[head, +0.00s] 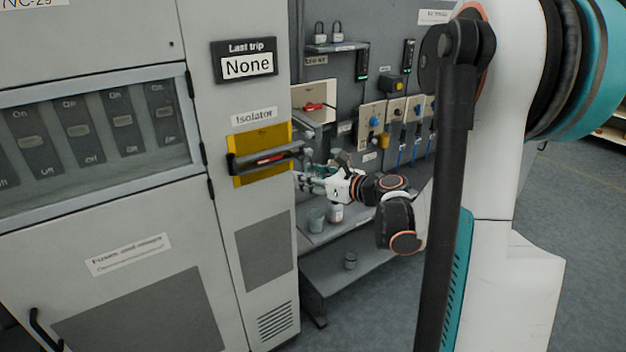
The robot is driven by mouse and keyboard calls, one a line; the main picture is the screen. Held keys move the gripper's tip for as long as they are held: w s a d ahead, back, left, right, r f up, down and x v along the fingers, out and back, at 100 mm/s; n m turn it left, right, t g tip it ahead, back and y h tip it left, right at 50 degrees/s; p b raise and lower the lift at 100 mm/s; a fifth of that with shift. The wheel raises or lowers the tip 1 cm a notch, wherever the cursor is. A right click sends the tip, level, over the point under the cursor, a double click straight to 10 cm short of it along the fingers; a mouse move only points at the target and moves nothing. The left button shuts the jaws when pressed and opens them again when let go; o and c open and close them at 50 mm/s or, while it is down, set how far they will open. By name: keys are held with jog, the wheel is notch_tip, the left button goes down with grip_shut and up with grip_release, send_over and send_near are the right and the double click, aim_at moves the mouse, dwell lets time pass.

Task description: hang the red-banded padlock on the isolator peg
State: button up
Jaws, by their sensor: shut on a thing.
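My gripper (312,183) is at the right edge of the cabinet's isolator panel, pointing left. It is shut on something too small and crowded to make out. The isolator has a yellow plate (257,138) and a dark handle bar with a red strip (268,159), under an "Isolator" label (254,117). I cannot make out a separate peg there. Two padlocks (320,33) with pale bodies stand side by side on a small wall shelf (337,47). No red band can be made out on either.
A board of switches and sockets (372,128) is behind my arm. The cabinet (185,230) fills the left side.

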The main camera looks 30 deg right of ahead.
jog(key=w+f+b, duration=0.1)
jog(key=w, duration=0.5)
jog(key=shift+a+f, duration=0.15)
jog(key=shift+f, duration=0.05)
dwell(0.7)
dwell(0.3)
jog(key=o, duration=1.2)
jog(key=shift+o, duration=0.2)
